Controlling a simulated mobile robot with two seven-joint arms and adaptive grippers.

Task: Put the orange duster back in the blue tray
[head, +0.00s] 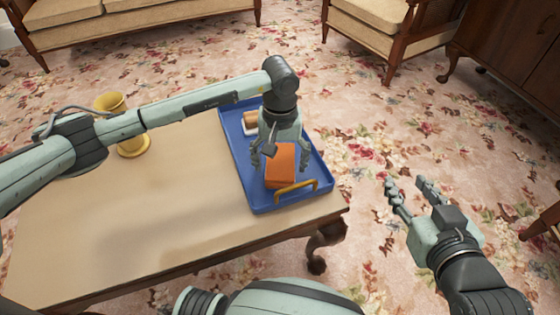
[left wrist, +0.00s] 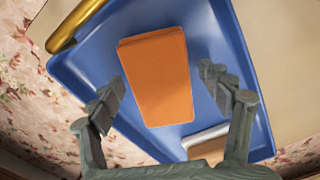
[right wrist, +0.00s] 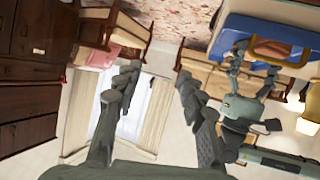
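The orange duster (head: 281,175) is a block inside the blue tray (head: 241,172), near the tray's yellow handle. The left wrist view also shows the duster (left wrist: 158,78) over the tray floor (left wrist: 218,42). I cannot tell whether it lies fully flat. My left gripper (head: 280,156) is above the tray, pointing down, with its fingers on either side of the duster. In the left wrist view a gap shows between each finger and the duster, so the gripper is open. My right gripper (head: 405,184) is open and empty, off the table to the right.
The tray stands on the wooden table (head: 130,215) near its right end. A brown and white item (head: 250,121) lies at the tray's far end. A yellow vase (head: 132,143) stands at the table's back left. The table's front left is clear.

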